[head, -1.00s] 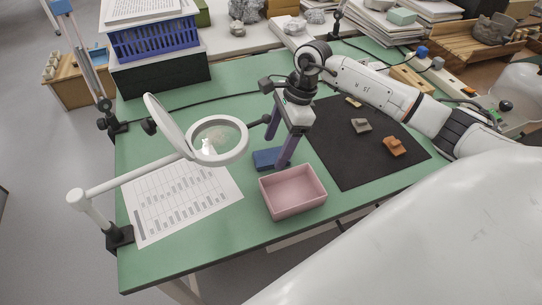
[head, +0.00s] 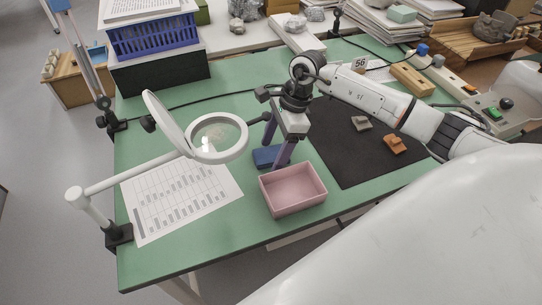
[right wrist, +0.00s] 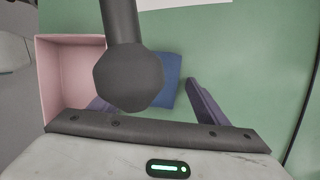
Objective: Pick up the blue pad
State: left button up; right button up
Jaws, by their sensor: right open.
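The blue pad (head: 265,156) lies on the green table behind the pink box. It also shows in the right wrist view (right wrist: 171,82), partly hidden by a dark rounded part in front of the camera. My right gripper (head: 275,153) is open with its two purple fingers pointing down at the pad. In the right wrist view the fingers (right wrist: 152,102) stand apart on either side of the pad. I see nothing between them that they grip, and I cannot tell whether they touch the pad. My left gripper is not in view.
The pink box (head: 293,205) stands just in front of the pad. A ring magnifier (head: 246,140) on a white arm stands to the left, over a printed sheet (head: 150,217). A black mat (head: 345,165) with sherds lies to the right.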

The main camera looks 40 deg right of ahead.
aim_at(273, 153)
jog(key=c, duration=1.1)
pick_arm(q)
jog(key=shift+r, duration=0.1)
pick_arm(e)
jog(key=shift+r, duration=0.1)
jog(key=shift+r+p, duration=0.15)
jog(key=shift+p, duration=0.15)
jog(key=shift+r, duration=0.25)
notch_tip(273, 153, up, 6)
jog(key=shift+r, duration=0.2)
pick_arm(q)
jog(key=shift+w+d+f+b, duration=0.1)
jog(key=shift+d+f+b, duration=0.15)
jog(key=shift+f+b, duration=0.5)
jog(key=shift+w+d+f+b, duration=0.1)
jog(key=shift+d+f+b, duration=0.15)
jog(key=shift+b, duration=0.9)
pick_arm(e)
jog(key=shift+s+a, duration=0.7)
jog(key=shift+s, duration=2.25)
jog(key=shift+s+a, duration=0.7)
jog(key=shift+s, duration=2.2)
jog(key=shift+s+a, duration=0.7)
jog(key=shift+s, duration=2.25)
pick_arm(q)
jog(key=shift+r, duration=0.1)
